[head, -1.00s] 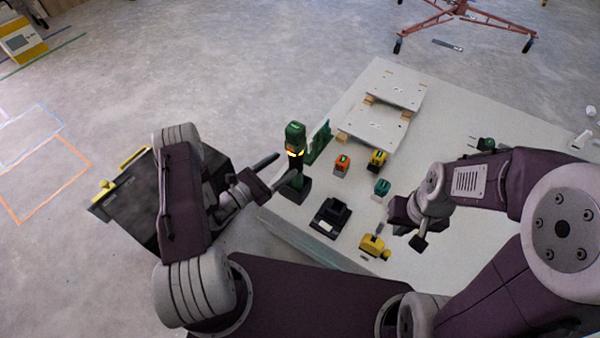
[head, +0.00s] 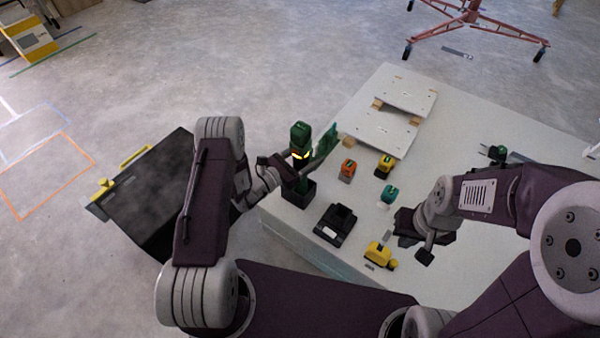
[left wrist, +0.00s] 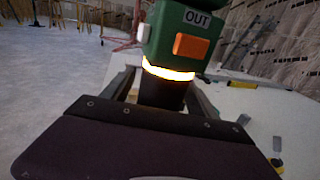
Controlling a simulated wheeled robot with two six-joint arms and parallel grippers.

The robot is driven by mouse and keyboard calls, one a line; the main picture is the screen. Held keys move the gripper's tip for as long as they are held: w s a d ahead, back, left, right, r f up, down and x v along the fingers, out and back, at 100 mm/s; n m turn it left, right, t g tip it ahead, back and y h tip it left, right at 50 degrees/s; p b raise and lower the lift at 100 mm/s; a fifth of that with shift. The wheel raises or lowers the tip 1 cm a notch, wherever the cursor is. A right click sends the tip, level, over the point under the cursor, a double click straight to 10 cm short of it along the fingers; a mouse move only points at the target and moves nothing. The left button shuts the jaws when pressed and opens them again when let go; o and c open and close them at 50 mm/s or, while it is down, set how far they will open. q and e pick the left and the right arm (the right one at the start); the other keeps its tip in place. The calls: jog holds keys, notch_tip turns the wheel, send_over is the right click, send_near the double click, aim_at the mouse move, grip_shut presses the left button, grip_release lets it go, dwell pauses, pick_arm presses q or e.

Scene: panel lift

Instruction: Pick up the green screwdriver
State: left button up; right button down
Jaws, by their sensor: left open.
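The green screwdriver (head: 300,135) stands upright in a dark holder (head: 301,194) near the table's left corner. It has a green upper body, a glowing yellow ring and a black lower part. In the left wrist view the screwdriver (left wrist: 178,42) shows an "OUT" label and an orange patch. My left gripper (head: 300,164) is open, with its fingers on either side of the black part below the ring. The wrist view also shows the open left gripper (left wrist: 163,92) around it. My right gripper (head: 414,249) hangs over the table at the right; its finger gap is unclear.
The white table (head: 450,115) carries a black charger-like block (head: 335,225), a yellow tool (head: 378,256), and small orange (head: 347,170), yellow (head: 384,166) and teal (head: 389,194) pieces. Pale panels (head: 385,127) lie behind. A dark case (head: 150,195) stands left of the table.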

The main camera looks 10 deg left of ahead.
pick_arm(q)
grip_shut()
jog(key=shift+r, duration=0.1)
notch_tip(320, 180, up, 9)
jog(key=p, duration=0.4)
jog(key=shift+r, duration=0.5)
